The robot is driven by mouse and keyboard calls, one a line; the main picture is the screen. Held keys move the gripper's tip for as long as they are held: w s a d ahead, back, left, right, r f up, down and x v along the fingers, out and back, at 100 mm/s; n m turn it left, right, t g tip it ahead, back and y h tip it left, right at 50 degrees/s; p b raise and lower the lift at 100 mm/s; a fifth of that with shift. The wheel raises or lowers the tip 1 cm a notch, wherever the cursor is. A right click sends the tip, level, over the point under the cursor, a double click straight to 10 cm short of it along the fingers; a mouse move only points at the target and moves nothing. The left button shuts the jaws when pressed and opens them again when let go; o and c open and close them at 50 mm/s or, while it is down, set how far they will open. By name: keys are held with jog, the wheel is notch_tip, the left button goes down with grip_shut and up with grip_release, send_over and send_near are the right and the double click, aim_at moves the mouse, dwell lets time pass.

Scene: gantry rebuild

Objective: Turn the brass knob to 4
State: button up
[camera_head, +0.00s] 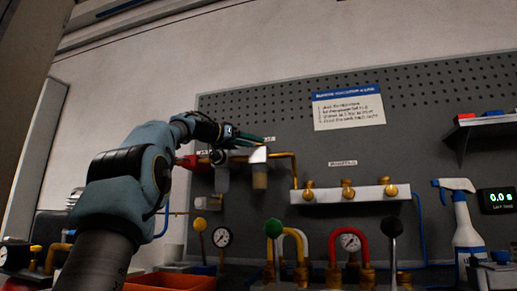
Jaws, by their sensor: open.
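Several brass knobs show on a pale manifold block (350,194) on the grey pegboard: a left one (309,190), a middle one (347,188) and a right one (390,190). I cannot tell which is the task's knob, and no number scale can be read. My gripper (262,141) is open, up and left of the manifold, close to the copper pipe and filter bowls. It looks empty, apart from the manifold knobs. My own wrist hides part of the fittings behind it.
A white-and-blue instruction sheet (348,107) hangs above. Below stand a green-knobbed lever (273,229), a dark-knobbed lever (391,228), a red curved pipe (347,231) and gauges. A spray bottle (466,228) and a display (496,200) are at right. An orange tray (170,281) lies in front.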

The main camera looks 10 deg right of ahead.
jog(key=b+v, duration=0.1)
jog(key=v, duration=0.5)
jog(key=shift+s+a, duration=0.2)
jog(key=shift+a, duration=0.1)
